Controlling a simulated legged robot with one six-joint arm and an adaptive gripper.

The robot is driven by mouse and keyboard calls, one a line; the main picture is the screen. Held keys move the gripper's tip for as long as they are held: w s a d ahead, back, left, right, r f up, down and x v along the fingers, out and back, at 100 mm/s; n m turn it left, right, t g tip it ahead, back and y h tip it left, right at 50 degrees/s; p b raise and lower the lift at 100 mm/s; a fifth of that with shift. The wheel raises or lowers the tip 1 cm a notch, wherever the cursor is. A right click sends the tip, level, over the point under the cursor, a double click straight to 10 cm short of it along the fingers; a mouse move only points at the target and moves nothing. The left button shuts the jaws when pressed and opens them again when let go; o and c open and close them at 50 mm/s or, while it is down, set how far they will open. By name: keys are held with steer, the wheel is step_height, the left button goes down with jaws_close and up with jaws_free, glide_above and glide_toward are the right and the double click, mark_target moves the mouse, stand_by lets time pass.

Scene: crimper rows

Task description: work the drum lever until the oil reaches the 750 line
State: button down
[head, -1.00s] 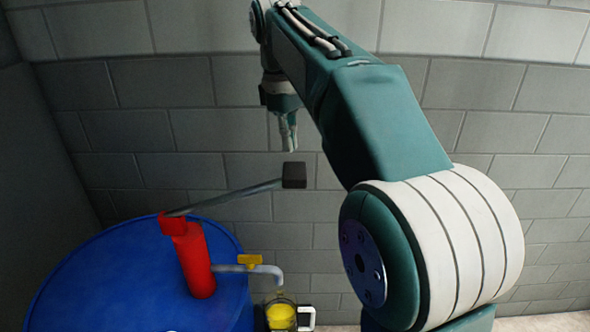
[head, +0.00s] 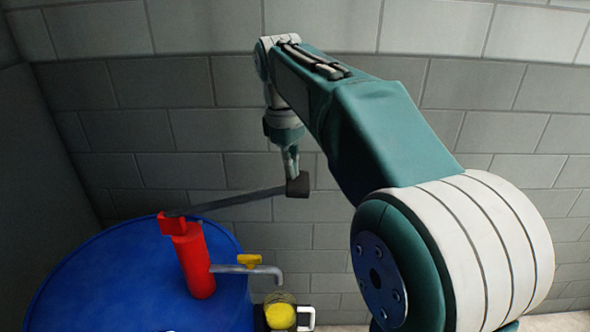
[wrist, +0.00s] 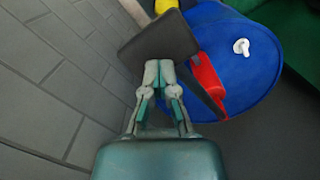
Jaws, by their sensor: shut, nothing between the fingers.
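The blue drum (head: 95,285) stands at the lower left in the head view, with a red pump (head: 195,262) upright on it. The grey lever (head: 235,199) slants up and right from the pump head to a black grip (head: 298,186). My gripper (head: 291,172) is shut and empty, fingertips pointing down at the top of the grip, seemingly touching it. In the wrist view the fingertips (wrist: 158,65) lie against the black grip (wrist: 158,38). The jug with yellow oil (head: 280,316) is below the spout (head: 262,270), cut by the frame edge. Its lines cannot be read.
A yellow valve handle (head: 249,260) sits on the spout pipe. A grey block wall (head: 150,130) runs close behind the lever and my arm. A white cap (wrist: 241,46) is on the drum top. The space right of the jug looks clear.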

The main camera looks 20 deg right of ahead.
steer(key=shift+f, duration=0.7)
steer(key=shift+w+a+r, duration=0.25)
steer(key=shift+w+a, duration=0.3)
steer(key=shift+w, duration=0.1)
steer(key=shift+w+a+r, duration=0.25)
steer(key=shift+w+a, duration=0.3)
steer(key=shift+w, duration=0.05)
steer(key=shift+r, duration=0.15)
step_height(320, 180, up, 7)
steer(key=shift+w+a, duration=0.35)
